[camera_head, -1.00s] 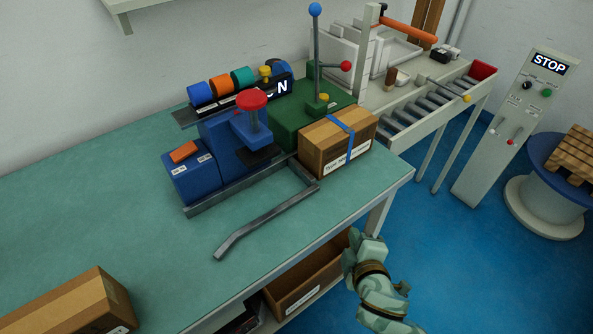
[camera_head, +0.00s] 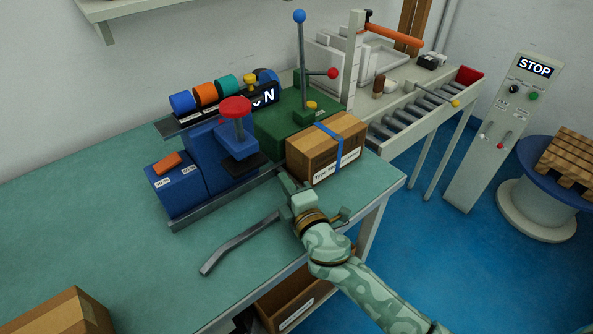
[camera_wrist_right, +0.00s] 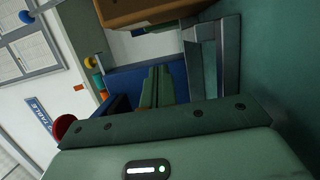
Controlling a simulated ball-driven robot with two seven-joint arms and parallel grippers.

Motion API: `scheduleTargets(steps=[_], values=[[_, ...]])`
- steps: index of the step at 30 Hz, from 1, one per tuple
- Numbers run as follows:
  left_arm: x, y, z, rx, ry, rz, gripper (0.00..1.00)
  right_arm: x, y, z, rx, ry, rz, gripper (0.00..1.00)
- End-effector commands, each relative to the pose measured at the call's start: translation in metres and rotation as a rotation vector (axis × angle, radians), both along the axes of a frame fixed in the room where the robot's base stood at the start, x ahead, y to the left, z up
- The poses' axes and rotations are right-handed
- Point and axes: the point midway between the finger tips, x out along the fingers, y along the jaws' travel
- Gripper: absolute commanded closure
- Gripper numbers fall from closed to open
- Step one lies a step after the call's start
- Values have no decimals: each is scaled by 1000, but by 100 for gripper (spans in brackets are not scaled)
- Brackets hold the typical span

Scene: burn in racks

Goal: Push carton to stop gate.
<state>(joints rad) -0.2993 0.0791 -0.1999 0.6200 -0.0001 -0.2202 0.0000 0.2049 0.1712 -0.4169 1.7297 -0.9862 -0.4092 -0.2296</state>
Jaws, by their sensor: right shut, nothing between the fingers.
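The brown carton (camera_head: 312,160) with a blue strap and a white label sits upright on the green bench, at the near end of the roller conveyor (camera_head: 410,112). A red end piece (camera_head: 468,75) stands at the conveyor's far end; I cannot tell if it is the stop gate. My right gripper (camera_head: 286,183) is shut and empty, low over the bench just left of the carton's front. I cannot tell whether it touches. In the right wrist view the carton (camera_wrist_right: 140,10) is at the top edge, beside the shut fingers (camera_wrist_right: 160,85). My left gripper is not in view.
A blue press (camera_head: 205,165) with a red knob and a green fixture (camera_head: 275,130) with a tall lever stand behind my gripper. A bent grey rail (camera_head: 240,240) lies at the front. Another carton (camera_head: 65,315) is at lower left. A STOP panel (camera_head: 510,130) stands right.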

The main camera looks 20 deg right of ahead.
Motion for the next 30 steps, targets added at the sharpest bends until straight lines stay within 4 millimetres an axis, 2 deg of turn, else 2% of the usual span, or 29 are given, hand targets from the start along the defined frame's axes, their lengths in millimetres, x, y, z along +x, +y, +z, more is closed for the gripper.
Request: scheduleTargets(steps=[3,6,10,26,30], values=[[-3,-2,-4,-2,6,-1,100,22,0,-2,-2,1,0,100],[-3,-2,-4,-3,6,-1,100,26,-17,-1,-3,1,-1,100],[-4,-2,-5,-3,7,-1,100,30,-30,-1,-2,1,0,100],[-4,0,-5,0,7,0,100,33,-40,-1,1,1,-1,100],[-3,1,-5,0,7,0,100,43,-66,-1,-3,1,-4,100]])
